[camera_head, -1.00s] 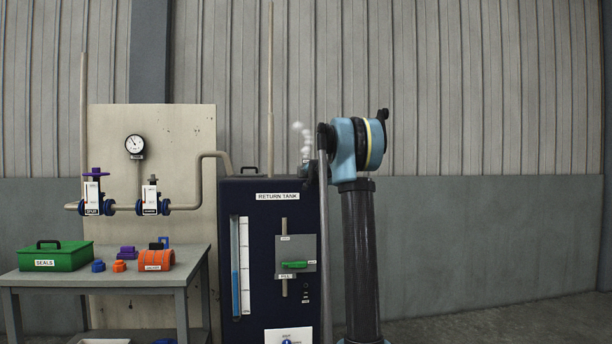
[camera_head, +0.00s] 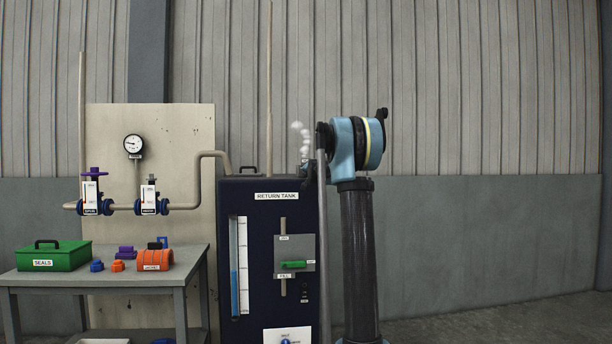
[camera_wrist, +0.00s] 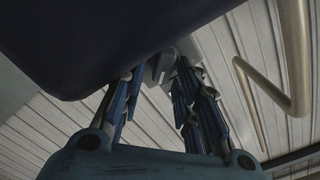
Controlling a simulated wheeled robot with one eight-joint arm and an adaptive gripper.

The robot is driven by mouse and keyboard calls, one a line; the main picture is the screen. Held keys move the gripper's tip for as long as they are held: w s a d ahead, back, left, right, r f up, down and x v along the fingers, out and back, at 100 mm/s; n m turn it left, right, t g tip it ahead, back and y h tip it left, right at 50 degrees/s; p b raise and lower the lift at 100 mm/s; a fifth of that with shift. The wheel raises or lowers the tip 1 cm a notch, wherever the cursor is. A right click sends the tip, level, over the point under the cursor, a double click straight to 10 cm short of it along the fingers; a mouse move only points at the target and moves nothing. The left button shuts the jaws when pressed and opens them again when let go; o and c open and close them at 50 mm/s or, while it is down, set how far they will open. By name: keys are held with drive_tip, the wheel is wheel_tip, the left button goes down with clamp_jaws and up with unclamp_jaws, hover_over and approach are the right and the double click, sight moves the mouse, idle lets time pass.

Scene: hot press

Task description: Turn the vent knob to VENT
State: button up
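The dark blue return tank (camera_head: 265,215) stands in the middle of the head view. White puffs (camera_head: 300,142) hang above its top right corner. My gripper shows there only in part, mostly hidden by my arm. In the wrist view my gripper (camera_wrist: 158,72) has its two fingers apart, beside the dark underside or side of a large body. A pale grey piece (camera_wrist: 160,62) shows between and beyond the fingertips; I cannot tell whether they touch it. A white plate with a small blue round part (camera_head: 285,341) is cut off at the bottom edge. I cannot identify the vent knob for certain.
A green lever (camera_head: 293,264) sits on the tank front, right of a blue level gauge (camera_head: 235,268). A table with a green box (camera_head: 53,256) and an orange part (camera_head: 153,260) stands left. Pipes with valves and a dial (camera_head: 134,145) are behind. The right side is clear.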

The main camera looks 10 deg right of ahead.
drive_tip(key=s, duration=1.1)
drive_tip(key=shift+s+a, duration=0.2)
drive_tip(key=shift+s, duration=0.15)
